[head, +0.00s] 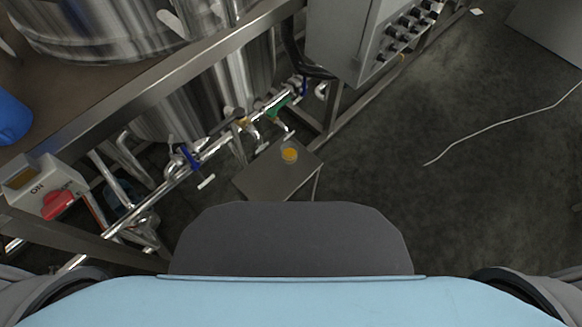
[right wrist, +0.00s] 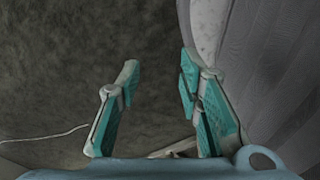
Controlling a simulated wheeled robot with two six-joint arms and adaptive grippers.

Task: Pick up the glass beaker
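The glass beaker (head: 289,155), with orange-yellow contents, stands on a small grey metal platform (head: 268,179) below the pipes in the head view. My right gripper (right wrist: 158,72) shows in the right wrist view with its two teal-padded fingers apart. Nothing is between the fingers, and the dark floor lies behind them. The beaker is not in the right wrist view. Neither gripper shows in the head view.
Steel tanks (head: 105,30) and a frame rail (head: 165,72) fill the left. Pipes with blue-handled valves (head: 190,157) run beside the platform. A grey control box (head: 362,38) stands behind. A white cable (head: 500,124) lies on open floor at right.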

